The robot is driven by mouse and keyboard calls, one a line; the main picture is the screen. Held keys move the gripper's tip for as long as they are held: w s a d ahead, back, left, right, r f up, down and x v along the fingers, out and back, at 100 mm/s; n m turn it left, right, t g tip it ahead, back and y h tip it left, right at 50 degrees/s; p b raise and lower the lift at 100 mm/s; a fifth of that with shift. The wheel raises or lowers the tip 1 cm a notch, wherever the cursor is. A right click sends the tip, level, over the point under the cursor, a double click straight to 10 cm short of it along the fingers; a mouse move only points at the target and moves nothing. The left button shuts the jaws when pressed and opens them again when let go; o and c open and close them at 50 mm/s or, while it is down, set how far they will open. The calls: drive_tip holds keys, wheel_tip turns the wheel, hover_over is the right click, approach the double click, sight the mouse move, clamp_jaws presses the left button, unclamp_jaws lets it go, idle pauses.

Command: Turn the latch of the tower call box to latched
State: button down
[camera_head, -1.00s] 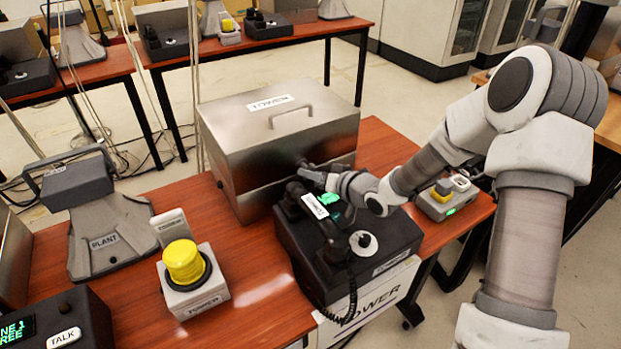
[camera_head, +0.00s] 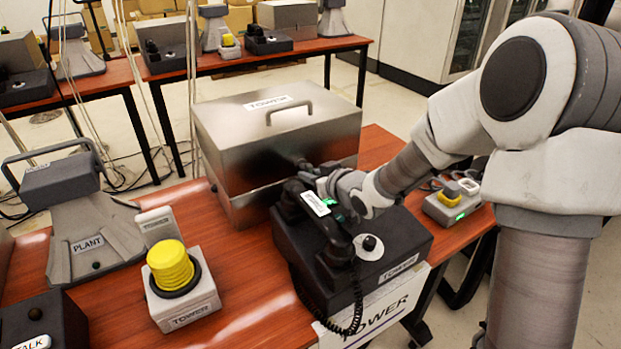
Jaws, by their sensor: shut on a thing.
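The tower call box (camera_head: 243,128) is a brushed metal box with a lid, a top handle and a "TOWER" label, standing on the red-brown table. My gripper (camera_head: 308,168) is at the lower right of its front face, shut on a small dark part there that I take to be the latch (camera_head: 301,162). The fingers and my wrist cover most of the latch, so its angle cannot be told. The box lid looks closed.
A black tower phone (camera_head: 386,258) with a handset and coiled cord stands under my wrist. A yellow-button tower unit (camera_head: 181,287) and a plant unit (camera_head: 88,237) stand to the left. A grey box with a green light (camera_head: 452,205) is at the right.

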idle(0.3)
drive_tip(key=c, duration=1.1)
unclamp_jaws()
drive_tip(key=shift+p+v, duration=0.75)
drive_tip(key=shift+v, duration=8)
